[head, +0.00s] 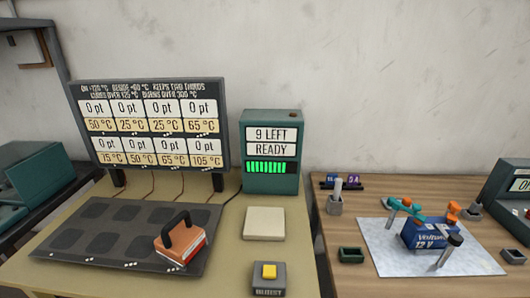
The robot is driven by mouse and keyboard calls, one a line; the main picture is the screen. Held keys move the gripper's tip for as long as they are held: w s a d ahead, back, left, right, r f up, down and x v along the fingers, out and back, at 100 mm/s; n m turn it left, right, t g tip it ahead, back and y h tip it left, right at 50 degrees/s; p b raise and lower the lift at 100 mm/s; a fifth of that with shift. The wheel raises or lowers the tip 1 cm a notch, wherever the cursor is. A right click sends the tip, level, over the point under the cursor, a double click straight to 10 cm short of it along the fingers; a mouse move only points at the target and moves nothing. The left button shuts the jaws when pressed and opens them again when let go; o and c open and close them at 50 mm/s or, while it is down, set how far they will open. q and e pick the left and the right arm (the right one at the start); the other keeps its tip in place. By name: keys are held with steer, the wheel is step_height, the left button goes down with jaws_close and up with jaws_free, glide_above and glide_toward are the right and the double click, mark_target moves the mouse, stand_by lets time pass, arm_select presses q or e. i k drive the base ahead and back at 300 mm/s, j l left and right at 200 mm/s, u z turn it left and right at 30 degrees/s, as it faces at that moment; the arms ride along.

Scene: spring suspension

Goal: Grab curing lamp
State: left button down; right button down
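A block-shaped tool with an orange and white body and a black arched handle (181,242), which looks like the curing lamp, rests on the dark panel (105,212) with several darker pads. It sits near the panel's front right corner, tilted in the picture, with its handle up. Neither of my grippers shows in the head view.
A temperature board (150,132) stands behind the panel. A green unit (271,152) reads "9 LEFT READY". A pale square plate (264,224) and a yellow-button box (268,276) lie right of the panel. A blue 12 V battery (424,236) sits on the right table.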

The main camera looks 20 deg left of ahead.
mark_target(179, 241)
steer(key=k+j+u, duration=0.1)
steer(key=j+u, duration=0.15)
steer(key=u, duration=0.25)
steer(key=j+u, duration=0.3)
steer(key=u, duration=0.2)
